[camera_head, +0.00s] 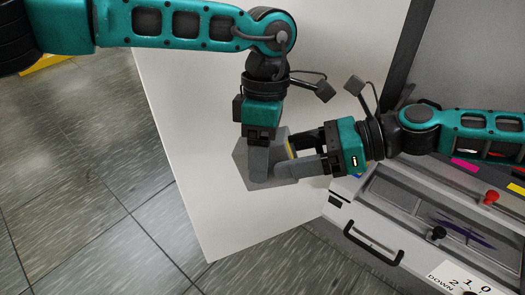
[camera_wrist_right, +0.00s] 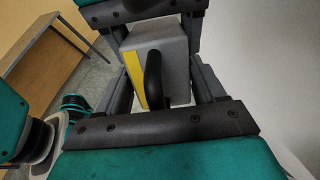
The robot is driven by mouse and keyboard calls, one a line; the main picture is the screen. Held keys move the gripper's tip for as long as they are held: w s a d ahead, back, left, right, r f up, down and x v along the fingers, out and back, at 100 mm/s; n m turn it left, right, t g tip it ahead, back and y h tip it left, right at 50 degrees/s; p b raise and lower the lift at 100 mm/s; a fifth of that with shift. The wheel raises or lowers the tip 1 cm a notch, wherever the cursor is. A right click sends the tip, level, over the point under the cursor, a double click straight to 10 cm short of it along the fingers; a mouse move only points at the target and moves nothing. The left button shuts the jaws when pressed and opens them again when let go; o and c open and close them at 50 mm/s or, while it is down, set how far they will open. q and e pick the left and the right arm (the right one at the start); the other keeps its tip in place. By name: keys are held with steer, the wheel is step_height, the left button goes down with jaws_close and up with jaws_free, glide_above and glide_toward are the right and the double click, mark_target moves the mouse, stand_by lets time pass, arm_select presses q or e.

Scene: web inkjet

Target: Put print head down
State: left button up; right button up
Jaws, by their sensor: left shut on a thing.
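The print head (camera_head: 285,170) is a grey block with a yellow stripe, held up in front of a large white panel. My left gripper (camera_head: 264,160) reaches down from above and is shut on it. My right gripper (camera_head: 308,153) comes in from the right with its two fingers apart. In the right wrist view the print head (camera_wrist_right: 178,52) shows its yellow stripe and black handle between the right fingers. The handle stands between these fingers, with gaps beside it. The left gripper's dark fingers partly cover the block's top there.
The white panel (camera_head: 190,130) stands behind the grippers. At right is a grey machine with a black drawer handle (camera_head: 373,245), a red knob (camera_head: 490,197), a black knob (camera_head: 437,233) and a label (camera_head: 465,282) reading "DOWN". Tiled floor is open at left. A wooden table (camera_wrist_right: 40,50) stands farther off.

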steer(key=o, duration=0.5)
steer(key=shift+s, duration=0.1)
